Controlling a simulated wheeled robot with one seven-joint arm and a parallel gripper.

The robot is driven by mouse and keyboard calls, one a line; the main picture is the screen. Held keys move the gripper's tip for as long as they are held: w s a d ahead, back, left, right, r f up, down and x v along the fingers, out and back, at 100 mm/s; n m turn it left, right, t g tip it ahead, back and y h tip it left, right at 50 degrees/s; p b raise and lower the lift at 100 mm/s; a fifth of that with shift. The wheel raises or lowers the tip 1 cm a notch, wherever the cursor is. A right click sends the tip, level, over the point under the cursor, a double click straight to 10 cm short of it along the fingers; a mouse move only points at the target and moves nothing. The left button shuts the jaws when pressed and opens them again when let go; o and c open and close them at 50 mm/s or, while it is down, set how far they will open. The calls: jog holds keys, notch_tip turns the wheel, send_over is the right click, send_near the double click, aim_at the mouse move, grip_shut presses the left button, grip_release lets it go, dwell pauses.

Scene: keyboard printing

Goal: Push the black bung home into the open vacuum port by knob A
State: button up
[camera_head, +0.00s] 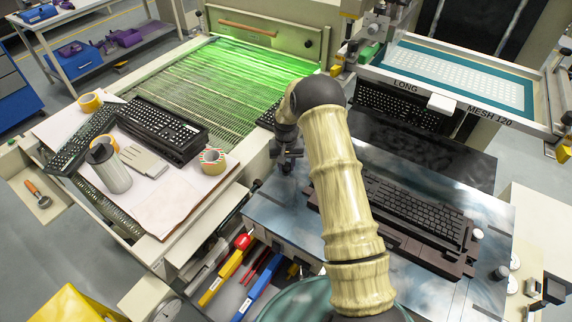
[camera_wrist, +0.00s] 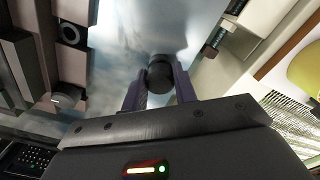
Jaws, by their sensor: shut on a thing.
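My gripper (camera_wrist: 160,92) shows in the wrist view with its two dark purple fingers shut on the black bung (camera_wrist: 160,72). The bung's rounded dark end is between the fingertips, over a shiny pale metal surface. In the head view my gripper (camera_head: 287,160) is small and dark, near the left edge of the metal bed (camera_head: 275,222). The bung cannot be made out there. I cannot pick out the open vacuum port or a label for knob A in either view. Whether the bung touches the bed is not clear.
A dark keyboard (camera_head: 415,205) in its holder lies on the bed, right of my arm. A screen frame (camera_head: 465,70) is above the back right. A side table (camera_head: 165,205) with tape rolls and keyboards stands left. An open drawer of tools (camera_head: 240,280) is in front.

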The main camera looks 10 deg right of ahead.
jog(key=shift+s+f+b, duration=0.35)
jog(key=shift+s+f, duration=0.1)
jog(key=shift+f, duration=0.3)
jog(key=o, duration=1.2)
jog(key=shift+c, duration=0.2)
jog(key=shift+d, duration=0.2)
jog(key=shift+w+d+r+p, duration=0.15)
jog(key=shift+w+r+p, duration=0.3)
jog(key=shift+r, duration=0.05)
jog(key=shift+s+a+r+p, duration=0.15)
jog(key=shift+r+p, duration=0.1)
jog(key=shift+r, duration=0.35)
jog(key=shift+a+r+p, duration=0.15)
jog(key=shift+r+p, duration=0.1)
jog(key=shift+r, duration=0.3)
jog(key=shift+r+p, duration=0.35)
jog(key=shift+r, duration=0.1)
jog(key=shift+r+p, duration=0.8)
jog(key=shift+r, duration=0.75)
